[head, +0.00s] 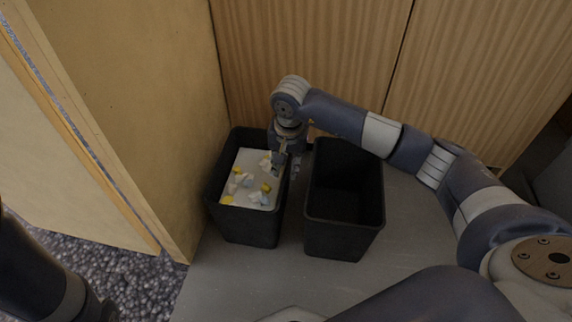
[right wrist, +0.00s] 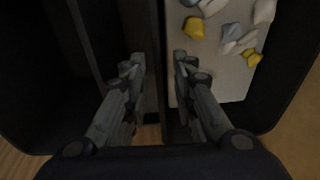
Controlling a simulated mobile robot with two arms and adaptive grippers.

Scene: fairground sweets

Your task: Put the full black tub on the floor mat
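The full black tub (head: 246,226) stands upright on a grey surface (head: 225,285), with a white layer inside bearing yellow, white and bluish pieces. In the right wrist view its pale inside (right wrist: 232,85) and pieces show at the right. My right gripper (head: 284,168) points down at the tub's right rim. In the right wrist view the gripper (right wrist: 160,65) has its fingers apart, seemingly on either side of the tub's wall, without closing on it. I cannot identify a floor mat.
An empty black tub (head: 343,233) stands close on the right, a narrow gap away. A wooden panel (head: 310,50) rises behind and a tan panel (head: 150,110) stands at the left. Dark pebbled flooring (head: 130,275) shows lower left. The grey surface in front is clear.

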